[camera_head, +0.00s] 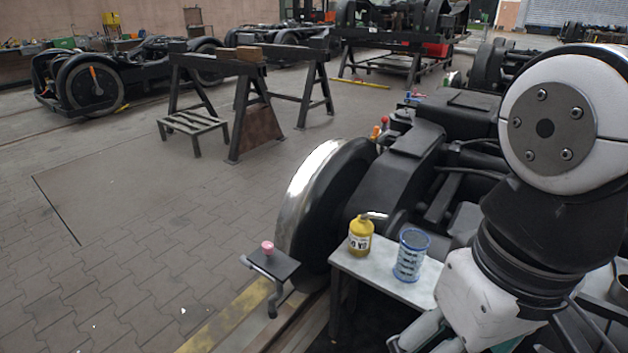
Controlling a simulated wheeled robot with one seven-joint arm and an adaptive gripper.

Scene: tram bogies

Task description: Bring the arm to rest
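My arm (545,125) fills the right side of the view. A large white joint with a bolted round grey cap is at the top, and a dark link runs down from it. A white housing (485,305) is below, near the bottom edge. Pale grey parts beside it are cut off by the bottom edge. I cannot make out my gripper or its fingers, nor whether it holds anything.
A small stand (272,263) has a pink knob. Trestles (247,100) stand farther back; left floor is clear.

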